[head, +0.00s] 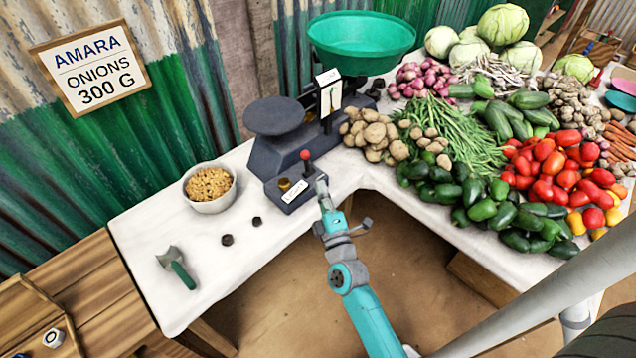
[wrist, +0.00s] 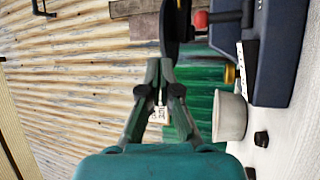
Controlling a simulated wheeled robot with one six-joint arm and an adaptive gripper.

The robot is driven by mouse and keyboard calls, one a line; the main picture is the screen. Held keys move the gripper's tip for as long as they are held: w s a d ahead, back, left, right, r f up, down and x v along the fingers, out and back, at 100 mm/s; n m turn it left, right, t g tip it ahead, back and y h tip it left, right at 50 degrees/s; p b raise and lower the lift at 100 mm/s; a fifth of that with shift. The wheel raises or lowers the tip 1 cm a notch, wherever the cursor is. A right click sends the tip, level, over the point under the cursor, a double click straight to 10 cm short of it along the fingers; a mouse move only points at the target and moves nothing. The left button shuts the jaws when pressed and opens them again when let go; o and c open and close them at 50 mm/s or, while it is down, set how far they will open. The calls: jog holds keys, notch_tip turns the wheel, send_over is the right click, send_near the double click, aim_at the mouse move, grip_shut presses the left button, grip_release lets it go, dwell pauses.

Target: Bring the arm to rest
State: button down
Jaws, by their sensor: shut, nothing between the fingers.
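My teal arm (head: 372,318) reaches up from the bottom of the head view to the front of the stall. My gripper (head: 321,183) is shut and empty, just right of the low front box of the dark blue balance (head: 284,158). I cannot tell from the head view whether it touches the box. In the wrist view the two fingers of my gripper (wrist: 160,64) come together at their tips. The balance's red knob (head: 305,155) stands close by and also shows in the wrist view (wrist: 201,19).
The balance bears a grey plate (head: 273,115) and a green pan (head: 361,36). A bowl of brown goods (head: 209,188), small dark weights (head: 227,240) and a green-handled tool (head: 176,268) lie left. Vegetables crowd the right. Open floor (head: 410,260) lies before the tables.

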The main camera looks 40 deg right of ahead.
jog(key=shift+s+a, duration=0.1)
jog(key=shift+s, duration=0.05)
dwell(0.5)
jog(key=s+a+f+m+y, duration=0.2)
jog(key=s+a+f+y, duration=0.15)
jog(key=s+a, duration=0.45)
jog(key=s+a+r+m+g+y, duration=0.1)
jog(key=s+a+m+y, duration=0.1)
jog(key=s, duration=0.7)
jog(key=s+a+r+m+g+y, duration=0.1)
jog(key=s+a+m, duration=0.3)
jog(key=s, duration=0.6)
jog(key=s+a+r+m+g+y, duration=0.2)
jog(key=s+a, duration=0.3)
jog(key=s, duration=0.5)
jog(key=shift+r+m+y, duration=0.15)
jog(key=shift+m+y, duration=0.2)
jog(key=shift+m, duration=0.25)
